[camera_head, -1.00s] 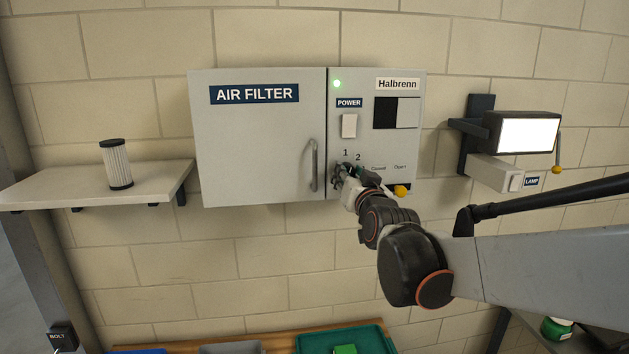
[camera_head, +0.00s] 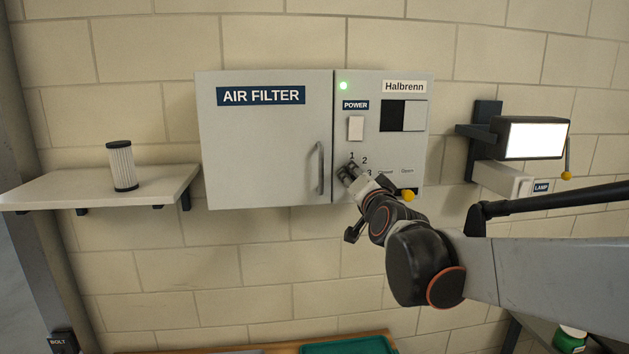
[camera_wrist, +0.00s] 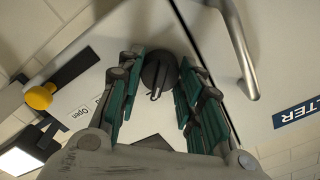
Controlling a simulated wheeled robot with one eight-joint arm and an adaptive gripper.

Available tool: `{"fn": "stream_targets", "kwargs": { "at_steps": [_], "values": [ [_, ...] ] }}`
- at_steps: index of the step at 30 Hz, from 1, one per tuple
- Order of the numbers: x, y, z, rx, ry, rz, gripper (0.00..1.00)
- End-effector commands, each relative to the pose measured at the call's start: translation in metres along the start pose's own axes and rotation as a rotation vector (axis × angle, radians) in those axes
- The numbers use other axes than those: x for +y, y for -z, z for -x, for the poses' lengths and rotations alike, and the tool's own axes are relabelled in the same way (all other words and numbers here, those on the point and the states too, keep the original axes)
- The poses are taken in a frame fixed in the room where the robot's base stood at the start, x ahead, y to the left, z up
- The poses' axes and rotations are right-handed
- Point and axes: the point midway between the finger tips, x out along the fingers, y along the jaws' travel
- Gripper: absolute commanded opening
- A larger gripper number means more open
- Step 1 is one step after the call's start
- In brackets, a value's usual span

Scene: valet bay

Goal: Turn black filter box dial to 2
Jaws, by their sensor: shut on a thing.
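The filter box (camera_head: 265,150) is a pale grey wall cabinet labelled AIR FILTER, with a control panel on its right. Its black dial (camera_wrist: 158,72) is round with a raised grip bar and shows between my fingers in the wrist view. My gripper (camera_head: 346,172) is shut on the dial; its teal-padded fingers (camera_wrist: 160,62) lie on either side of it. The numbers 1, 2 and 3 show around the gripper there. I cannot tell which number the dial points at.
A power switch (camera_head: 355,128) and a lit green light (camera_head: 343,86) are above the dial. A yellow-knobbed lever (camera_head: 409,196) sits at lower right, by the Closed and Open labels. The door handle (camera_head: 321,167) is close left. A shelf (camera_head: 60,191) holds a filter cartridge (camera_head: 122,166).

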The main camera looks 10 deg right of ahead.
Motion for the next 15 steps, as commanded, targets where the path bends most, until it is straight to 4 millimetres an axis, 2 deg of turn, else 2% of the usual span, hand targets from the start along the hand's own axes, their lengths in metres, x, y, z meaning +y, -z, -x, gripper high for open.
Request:
{"fn": "stream_targets", "kwargs": {
  "at_steps": [10, 11, 13, 15],
  "values": [
    [-0.0002, 0.0004, -0.0002, 0.001, 0.000, -0.002, 0.10],
    [-0.0002, 0.0004, -0.0002, 0.001, 0.000, -0.002, 0.40],
    [-0.0002, 0.0004, -0.0002, 0.001, 0.000, -0.001, 0.55],
    [-0.0002, 0.0003, -0.0001, 0.001, 0.000, -0.001, 0.55]
  ]
}}
